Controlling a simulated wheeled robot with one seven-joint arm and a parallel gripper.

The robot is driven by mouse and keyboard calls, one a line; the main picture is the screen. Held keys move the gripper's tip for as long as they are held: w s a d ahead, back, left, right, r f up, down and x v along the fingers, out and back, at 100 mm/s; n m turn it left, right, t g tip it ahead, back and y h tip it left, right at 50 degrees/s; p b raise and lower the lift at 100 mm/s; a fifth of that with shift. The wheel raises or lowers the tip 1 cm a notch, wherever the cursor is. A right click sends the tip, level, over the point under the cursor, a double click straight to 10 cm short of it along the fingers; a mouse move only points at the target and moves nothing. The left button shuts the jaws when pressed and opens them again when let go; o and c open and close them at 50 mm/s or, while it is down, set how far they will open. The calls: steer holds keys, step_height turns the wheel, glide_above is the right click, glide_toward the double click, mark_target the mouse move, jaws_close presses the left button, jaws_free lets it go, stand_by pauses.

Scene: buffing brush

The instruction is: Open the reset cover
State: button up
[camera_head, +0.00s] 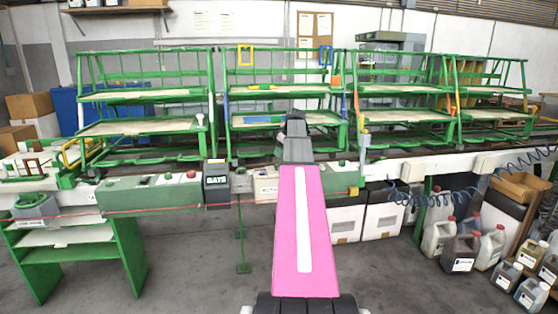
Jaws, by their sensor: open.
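No part is clearly recognisable as the reset cover at this size. A dark box with white lettering (216,180) sits on the front of the bench. To its left is a long green panel (150,193) with small controls and a red button (191,174). To its right is a pale box with a label (266,187), partly beside my pink arm. A green box with a red button (342,180) shows just right of my arm. My arm rises through the middle, and its dark upper end stands before the bench. My gripper's fingers cannot be made out.
Green racks (270,90) stand along the bench. A green stand (75,245) is at the lower left. Several jugs (465,250) and a coiled blue hose (420,196) are at the right. Grey floor (200,280) is clear in front of the bench.

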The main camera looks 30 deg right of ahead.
steer(key=shift+v, duration=1.9)
